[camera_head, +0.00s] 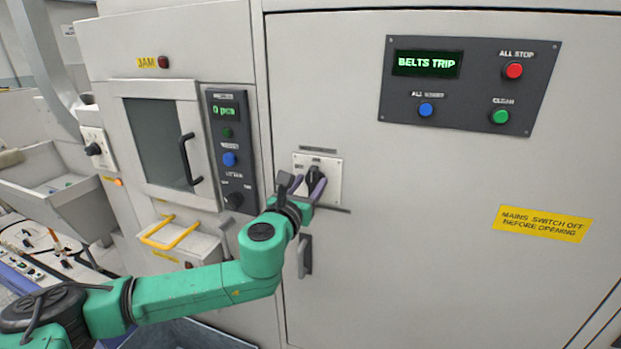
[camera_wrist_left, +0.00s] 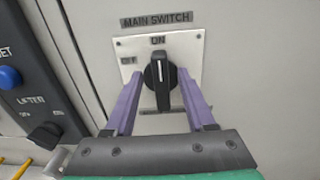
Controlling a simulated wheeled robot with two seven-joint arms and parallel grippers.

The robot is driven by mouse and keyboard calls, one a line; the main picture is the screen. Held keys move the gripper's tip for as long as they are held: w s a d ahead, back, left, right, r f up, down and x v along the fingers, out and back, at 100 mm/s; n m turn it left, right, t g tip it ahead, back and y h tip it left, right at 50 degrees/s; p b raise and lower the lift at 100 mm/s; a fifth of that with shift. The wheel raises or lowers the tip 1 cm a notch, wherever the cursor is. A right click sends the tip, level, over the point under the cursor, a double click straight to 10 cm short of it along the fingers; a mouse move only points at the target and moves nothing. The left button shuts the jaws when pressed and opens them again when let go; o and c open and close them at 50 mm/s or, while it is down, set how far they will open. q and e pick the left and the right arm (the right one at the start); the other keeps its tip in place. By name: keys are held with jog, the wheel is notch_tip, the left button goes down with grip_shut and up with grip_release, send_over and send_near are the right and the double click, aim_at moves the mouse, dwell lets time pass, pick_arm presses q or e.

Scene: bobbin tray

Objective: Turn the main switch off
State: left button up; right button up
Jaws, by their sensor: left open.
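The main switch (camera_wrist_left: 160,82) is a black rotary knob on a light plate (camera_wrist_left: 190,48) marked ON at the top and OFF to the left. Its white pointer line is upright, at ON. In the head view the switch (camera_head: 316,174) sits on the grey cabinet door, partly behind my gripper. My left gripper (camera_head: 306,186) is open in front of it. In the left wrist view its two purple fingers (camera_wrist_left: 163,108) stand one on each side of the knob. I cannot tell whether they touch it. My right gripper is not in view.
A control panel (camera_head: 470,84) reading BELTS TRIP is at upper right. A narrow button panel (camera_head: 231,150) and a windowed door with a black handle (camera_head: 188,159) are left of the switch. A door handle (camera_head: 304,256) is below it. A yellow label (camera_head: 542,224) is at right.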

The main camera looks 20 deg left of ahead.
pick_arm(q)
jog(key=shift+w, duration=0.45)
jog(key=shift+c, duration=0.3)
grip_shut()
